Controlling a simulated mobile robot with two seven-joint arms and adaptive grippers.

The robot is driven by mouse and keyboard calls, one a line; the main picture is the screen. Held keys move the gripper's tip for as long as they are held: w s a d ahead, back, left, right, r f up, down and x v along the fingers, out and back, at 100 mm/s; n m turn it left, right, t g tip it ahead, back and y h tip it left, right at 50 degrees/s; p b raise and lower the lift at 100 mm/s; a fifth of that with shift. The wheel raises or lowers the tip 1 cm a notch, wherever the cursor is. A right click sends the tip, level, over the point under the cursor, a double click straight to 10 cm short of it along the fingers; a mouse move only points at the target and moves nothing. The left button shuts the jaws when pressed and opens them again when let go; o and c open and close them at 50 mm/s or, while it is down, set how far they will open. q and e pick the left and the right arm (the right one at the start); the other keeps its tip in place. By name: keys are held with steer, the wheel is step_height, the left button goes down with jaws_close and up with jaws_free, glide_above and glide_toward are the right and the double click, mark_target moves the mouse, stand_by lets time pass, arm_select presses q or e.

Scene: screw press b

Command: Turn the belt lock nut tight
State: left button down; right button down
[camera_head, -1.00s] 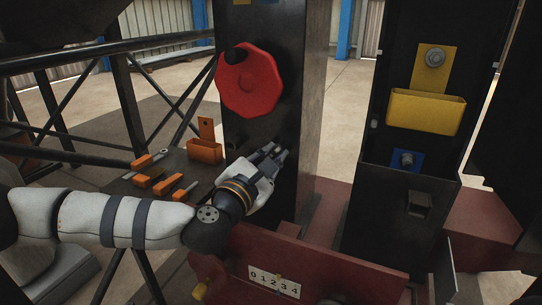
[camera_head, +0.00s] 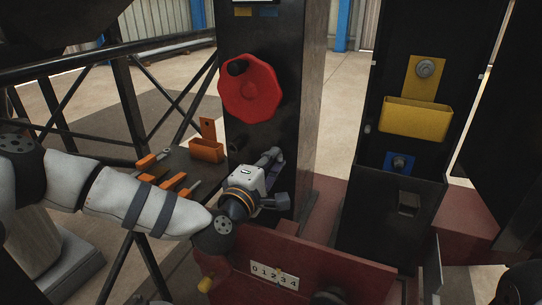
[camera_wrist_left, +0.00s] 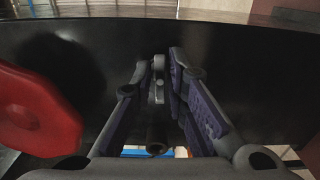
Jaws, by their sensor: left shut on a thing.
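My left gripper (camera_head: 275,178) is at the front face of the black column, below the red handwheel (camera_head: 250,90). In the left wrist view its two fingers (camera_wrist_left: 164,75) converge on a small grey part, which I take to be the belt lock nut (camera_wrist_left: 158,92). The gripper is shut on it. The fingers and wrist hide the nut in the head view, so its seating cannot be told. My right gripper does not show.
Orange-handled tools (camera_head: 172,181) and an orange holder (camera_head: 206,150) lie on the shelf at left. A red beam with a 0-to-4 scale (camera_head: 275,275) crosses below.

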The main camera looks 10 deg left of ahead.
arm_select(q)
steer(key=m+p, duration=0.3)
steer(key=m, duration=0.7)
steer(key=shift+a, duration=0.1)
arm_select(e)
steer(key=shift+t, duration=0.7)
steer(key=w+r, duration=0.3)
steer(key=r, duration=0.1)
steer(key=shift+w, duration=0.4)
arm_select(q)
steer(key=shift+f+m, duration=0.15)
steer(key=shift+m, duration=0.25)
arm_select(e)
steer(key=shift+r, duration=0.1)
arm_select(q)
steer(key=c, duration=1.7)
jaws_free()
